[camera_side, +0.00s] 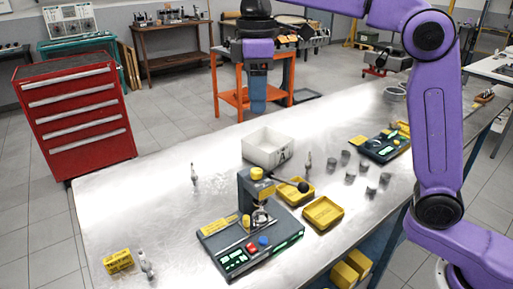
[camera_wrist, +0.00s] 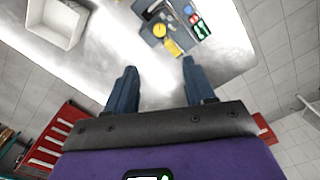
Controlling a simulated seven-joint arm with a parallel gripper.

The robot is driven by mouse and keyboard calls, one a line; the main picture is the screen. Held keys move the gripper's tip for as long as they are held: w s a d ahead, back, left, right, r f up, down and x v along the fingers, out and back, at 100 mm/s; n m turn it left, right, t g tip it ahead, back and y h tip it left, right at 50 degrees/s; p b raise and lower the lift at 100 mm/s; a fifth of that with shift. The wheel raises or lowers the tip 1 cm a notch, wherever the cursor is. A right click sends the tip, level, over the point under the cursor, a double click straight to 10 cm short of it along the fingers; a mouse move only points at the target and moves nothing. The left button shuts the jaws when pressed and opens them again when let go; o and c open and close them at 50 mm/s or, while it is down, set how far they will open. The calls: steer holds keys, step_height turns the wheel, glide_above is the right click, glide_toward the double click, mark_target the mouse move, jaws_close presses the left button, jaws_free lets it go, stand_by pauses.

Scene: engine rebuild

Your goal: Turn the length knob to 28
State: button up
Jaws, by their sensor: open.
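My gripper (camera_side: 258,108) hangs high over the far side of the metal table, well apart from the devices. In the wrist view my gripper (camera_wrist: 159,75) is open, with nothing between its two dark fingers. A grey press-like device (camera_side: 218,236) stands on the table with a yellow knob (camera_side: 256,173) on top, a black-ended lever, red and blue buttons and lit displays. It also shows in the wrist view (camera_wrist: 155,38), where a yellow round part (camera_wrist: 172,47) faces up. A second device (camera_side: 372,150) with lit displays lies farther right. Knob labels and display numbers are too small to read.
A white bin (camera_side: 268,148) stands behind the press. Yellow trays (camera_side: 323,213) and several small grey cylinders (camera_side: 350,174) lie to its right. A small upright part (camera_side: 194,175) stands left of the bin. A yellow sign (camera_side: 118,261) is at front left. The table's left part is mostly clear.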

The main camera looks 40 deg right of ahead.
mark_target(256, 170)
step_height(256, 170, down, 17)
steer(key=shift+f, duration=0.1)
stand_by(0.6)
